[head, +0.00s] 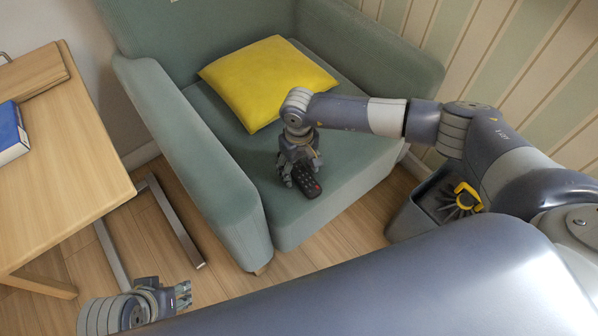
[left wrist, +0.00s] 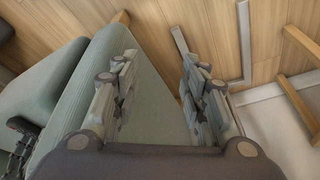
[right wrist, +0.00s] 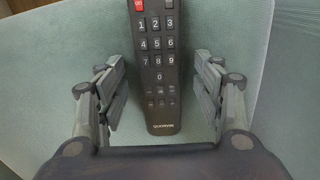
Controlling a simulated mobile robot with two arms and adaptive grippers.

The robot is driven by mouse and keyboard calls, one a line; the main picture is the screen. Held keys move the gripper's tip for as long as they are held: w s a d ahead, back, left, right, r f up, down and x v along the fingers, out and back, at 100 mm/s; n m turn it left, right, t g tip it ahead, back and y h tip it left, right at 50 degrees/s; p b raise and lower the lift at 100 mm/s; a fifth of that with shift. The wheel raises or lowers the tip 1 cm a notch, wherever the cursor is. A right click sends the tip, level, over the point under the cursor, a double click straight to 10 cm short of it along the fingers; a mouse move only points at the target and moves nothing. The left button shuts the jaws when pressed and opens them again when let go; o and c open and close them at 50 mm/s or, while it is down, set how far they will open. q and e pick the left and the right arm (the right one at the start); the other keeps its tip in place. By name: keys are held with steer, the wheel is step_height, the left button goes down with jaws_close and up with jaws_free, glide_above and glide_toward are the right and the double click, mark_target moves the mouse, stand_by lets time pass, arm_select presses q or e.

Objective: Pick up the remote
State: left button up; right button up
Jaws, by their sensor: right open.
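The black remote (head: 307,184) lies on the green seat of the armchair, near its front edge. In the right wrist view the remote (right wrist: 158,70) shows number buttons and a red button, and its lower end lies between the two fingers. My right gripper (head: 297,172) is over the remote, with its fingers (right wrist: 160,105) open and apart on both sides of it. My left gripper (head: 182,296) is away from the chair, low at the left. In the left wrist view its fingers (left wrist: 160,90) are spread with nothing between them.
The green armchair (head: 175,140) has raised arms on both sides of the seat. A yellow cushion (head: 262,80) lies behind the remote. A wooden table (head: 70,160) with a blue book (head: 10,130) stands at the left. A grey bin (head: 410,215) stands right of the chair.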

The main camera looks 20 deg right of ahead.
steer(key=c, duration=1.2)
steer(key=shift+o, duration=0.2)
steer(key=shift+r, duration=0.1)
